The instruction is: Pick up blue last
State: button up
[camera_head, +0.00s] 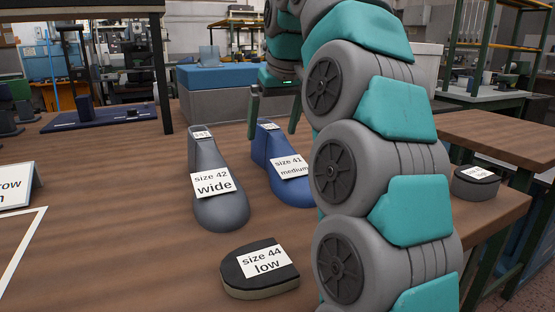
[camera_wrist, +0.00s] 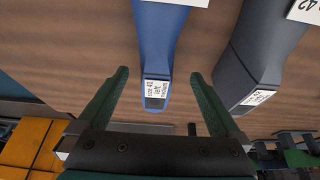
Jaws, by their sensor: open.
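The blue last (camera_head: 264,147) stands on the wooden table, with a white label reading "size 41 medium" on its front. Its right side is partly hidden behind my arm. My gripper (camera_head: 274,118) is open at the upper, heel end of the blue last. In the wrist view, the blue last (camera_wrist: 160,40) lies between the two dark green fingers of my gripper (camera_wrist: 160,76), with a visible gap on each side. A small label shows on its end face.
A grey last (camera_head: 206,157) labelled "size 42 wide" stands close to the left of the blue one. A dark low piece (camera_head: 260,269) labelled "size 44 low" lies in front. A blue-topped grey box (camera_head: 215,80) is behind.

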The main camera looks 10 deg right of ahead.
aim_at(271, 148)
jog(key=shift+w+f, duration=0.2)
jog(key=shift+f, duration=0.3)
jog(key=shift+f, duration=0.1)
jog(key=shift+b+x, duration=0.7)
jog(key=shift+x, duration=0.1)
jog(key=shift+d+x, duration=0.2)
jog(key=shift+x, duration=1.55)
grip_shut()
